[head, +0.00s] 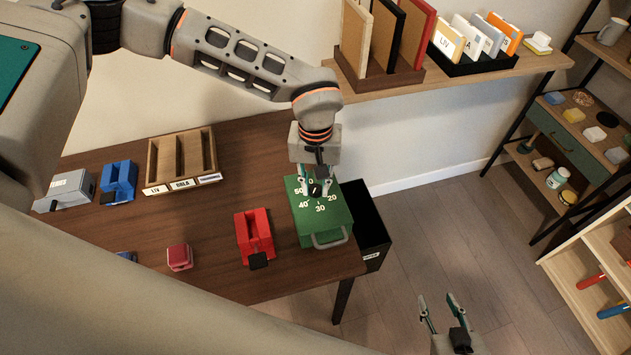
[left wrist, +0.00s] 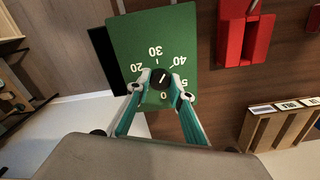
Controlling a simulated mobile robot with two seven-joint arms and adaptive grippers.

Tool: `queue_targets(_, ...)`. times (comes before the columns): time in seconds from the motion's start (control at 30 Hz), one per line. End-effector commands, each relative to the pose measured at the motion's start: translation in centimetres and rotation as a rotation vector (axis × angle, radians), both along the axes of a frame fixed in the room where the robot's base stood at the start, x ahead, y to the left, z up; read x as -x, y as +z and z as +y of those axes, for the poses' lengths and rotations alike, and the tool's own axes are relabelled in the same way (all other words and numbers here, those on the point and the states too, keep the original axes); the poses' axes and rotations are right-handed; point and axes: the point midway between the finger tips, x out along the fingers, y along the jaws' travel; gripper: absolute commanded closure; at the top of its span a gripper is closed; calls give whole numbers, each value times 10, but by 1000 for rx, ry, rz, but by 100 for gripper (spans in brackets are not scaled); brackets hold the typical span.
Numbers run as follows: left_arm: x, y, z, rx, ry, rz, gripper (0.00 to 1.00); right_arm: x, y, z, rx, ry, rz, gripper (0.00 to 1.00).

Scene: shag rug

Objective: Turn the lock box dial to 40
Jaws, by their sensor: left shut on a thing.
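The green lock box (head: 335,222) sits at the right end of the wooden table, its numbered dial face up and a grey handle at its front. It also shows in the left wrist view (left wrist: 125,35). My left gripper (head: 316,187) points down over it, its fingers shut on both sides of the black dial knob (left wrist: 160,78). In the left wrist view the knob's white mark points up and right, seemingly close to the 40; its exact reading is hard to tell. My right gripper (head: 437,308) is open and empty above the floor, right of the table.
A red stapler-like block (head: 255,232) stands left of the box, with a small red block (head: 179,257) farther left. A labelled wooden tray (head: 182,160) lies at the back. A black bin (head: 368,225) stands against the table's right side. A shelf (head: 470,85) runs behind.

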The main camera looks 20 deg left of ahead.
Motion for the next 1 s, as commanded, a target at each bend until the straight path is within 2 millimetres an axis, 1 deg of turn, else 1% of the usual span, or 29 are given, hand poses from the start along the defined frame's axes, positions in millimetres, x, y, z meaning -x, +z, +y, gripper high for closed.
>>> queue_targets(0.2, -1, 2, 1, 0, -177, -1, 100, -1, 8, 0, -1, 0, -2, 60)
queue_targets(0.5, -1, 2, 0, -1, -344, -2, 100, -2, 15, 0, -1, 0, -6, 60)
queue_targets(0.7, -1, 1, 0, -1, -397, -3, 100, -2, 16, 0, -1, 0, -5, 60)
queue_targets(1.0, -1, 1, 0, 0, -413, -3, 100, -1, 16, 0, -1, 0, -5, 60)
